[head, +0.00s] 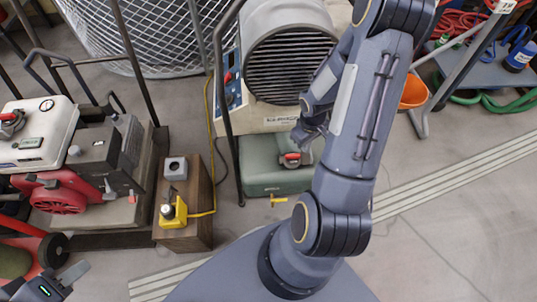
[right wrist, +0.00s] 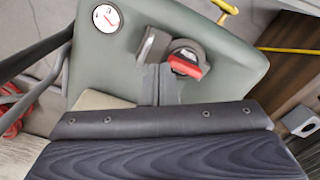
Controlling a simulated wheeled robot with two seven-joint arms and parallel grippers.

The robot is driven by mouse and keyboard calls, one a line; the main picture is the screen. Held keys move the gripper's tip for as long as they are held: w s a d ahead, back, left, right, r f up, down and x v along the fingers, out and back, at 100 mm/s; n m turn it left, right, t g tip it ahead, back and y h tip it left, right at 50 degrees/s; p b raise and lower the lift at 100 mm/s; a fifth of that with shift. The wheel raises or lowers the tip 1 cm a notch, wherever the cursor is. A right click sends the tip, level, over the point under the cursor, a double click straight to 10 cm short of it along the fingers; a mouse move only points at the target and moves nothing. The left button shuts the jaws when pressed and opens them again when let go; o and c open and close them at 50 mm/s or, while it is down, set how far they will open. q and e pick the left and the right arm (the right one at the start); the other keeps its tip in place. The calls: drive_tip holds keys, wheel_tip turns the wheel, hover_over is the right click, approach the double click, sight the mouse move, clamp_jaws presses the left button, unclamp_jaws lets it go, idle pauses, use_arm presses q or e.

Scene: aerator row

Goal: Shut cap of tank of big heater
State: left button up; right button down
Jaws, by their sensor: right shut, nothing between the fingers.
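The big heater (head: 290,62) has a grey barrel and a dark grille over a green tank (head: 262,176). The tank's top also shows in the right wrist view (right wrist: 120,50), with a round white gauge. The cap (head: 291,159) is dark with a red part; it also shows in the right wrist view (right wrist: 187,62). A grey piece stands beside it; its seating is unclear. My right gripper (right wrist: 159,70) is shut and empty, over the tank just beside the cap. In the head view my arm partly hides it. My left gripper (head: 70,274) is low at the left, away from the heater.
A white-and-red machine (head: 80,160) with its own red-and-black cap stands at the left. A wooden block (head: 186,200) carries a yellow-and-black device with a yellow cable. A yellow valve handle (head: 280,200) sticks out in front of the tank. Dark frame tubes flank the heater.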

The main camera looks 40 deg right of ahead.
drive_tip(key=shift+r, duration=0.1)
idle(0.3)
wheel_tip(320, 180, up, 8)
drive_tip(key=p, duration=0.7)
wheel_tip(320, 180, up, 8)
drive_tip(key=t, duration=0.1)
hover_over(294, 156)
drive_tip(key=a+r+m+t, duration=0.2)
drive_tip(key=a+r, duration=0.3)
drive_tip(key=r, duration=0.3)
drive_tip(key=s+a+r+t+y, duration=0.35)
drive_tip(key=s+a+r, duration=0.55)
drive_tip(key=a, duration=0.3)
wheel_tip(294, 156, up, 24)
drive_tip(key=p, duration=2.4)
drive_tip(key=shift+d+r+n+g, duration=0.2)
drive_tip(key=shift+n+g, duration=0.1)
drive_tip(key=shift+g, duration=0.15)
